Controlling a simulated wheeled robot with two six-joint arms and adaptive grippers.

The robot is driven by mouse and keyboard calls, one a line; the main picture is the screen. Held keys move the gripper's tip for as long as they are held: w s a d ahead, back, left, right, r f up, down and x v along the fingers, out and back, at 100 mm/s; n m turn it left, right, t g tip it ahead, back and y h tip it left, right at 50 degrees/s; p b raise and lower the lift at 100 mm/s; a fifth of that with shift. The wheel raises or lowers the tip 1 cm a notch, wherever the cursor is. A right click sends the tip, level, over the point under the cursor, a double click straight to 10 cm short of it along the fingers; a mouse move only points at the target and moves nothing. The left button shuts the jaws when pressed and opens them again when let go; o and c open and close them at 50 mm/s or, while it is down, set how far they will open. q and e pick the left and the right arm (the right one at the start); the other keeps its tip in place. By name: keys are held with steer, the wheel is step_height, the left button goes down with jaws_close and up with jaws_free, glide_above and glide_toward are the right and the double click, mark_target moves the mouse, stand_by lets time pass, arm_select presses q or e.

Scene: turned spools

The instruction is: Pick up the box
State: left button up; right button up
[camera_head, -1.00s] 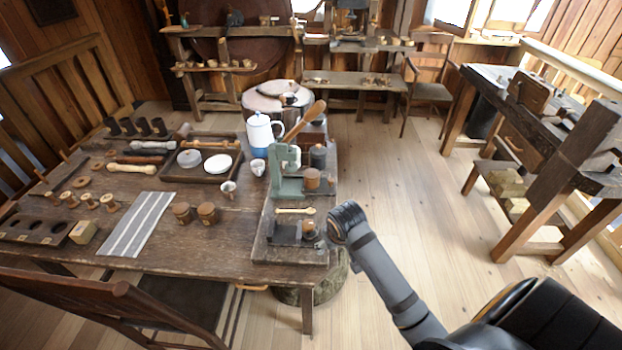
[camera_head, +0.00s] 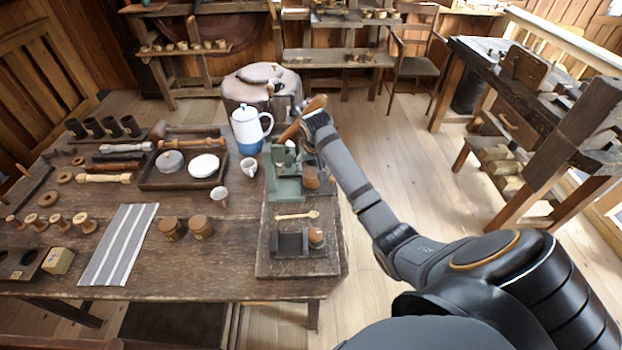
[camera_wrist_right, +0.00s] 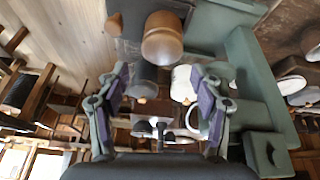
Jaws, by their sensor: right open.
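A small light-wood box (camera_head: 58,261) sits at the left front of the wooden table (camera_head: 190,270), beside a dark holed block. My right gripper (camera_head: 309,148) is far from this box, over the table's right end by the green machine (camera_head: 284,180). My wrist partly hides the gripper in the head view. In the right wrist view its two fingers (camera_wrist_right: 163,105) are spread, with nothing clearly held between them. A round wooden knob (camera_wrist_right: 162,40) and the green machine body (camera_wrist_right: 245,70) are close to the fingers there. My left gripper is not in view.
A blue and white pot (camera_head: 247,130), a small white cup (camera_head: 249,167) and a dark tray (camera_head: 160,180) stand left of my right arm. A striped cloth (camera_head: 120,245) and two wooden jars (camera_head: 186,228) lie between the machine and the box.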

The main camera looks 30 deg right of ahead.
mark_target(312, 173)
steer(key=shift+x, duration=0.85)
step_height(312, 173, down, 3)
steer(key=shift+r+p, duration=0.2)
steer(key=shift+p, duration=0.3)
steer(key=shift+x, duration=1.05)
steer(key=shift+w, duration=0.15)
steer(key=shift+a, duration=0.1)
steer(key=c, duration=1.1)
steer(key=shift+o, duration=0.2)
steer(key=shift+r, duration=0.6)
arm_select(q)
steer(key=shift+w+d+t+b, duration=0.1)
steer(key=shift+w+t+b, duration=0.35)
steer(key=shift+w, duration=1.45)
arm_select(e)
steer(key=s+a+r, duration=0.3)
steer(key=s+r, duration=0.3)
steer(key=s+a+r, duration=0.3)
steer(key=s+r, duration=0.3)
steer(key=shift+s+a, duration=0.25)
steer(key=shift+s, duration=0.05)
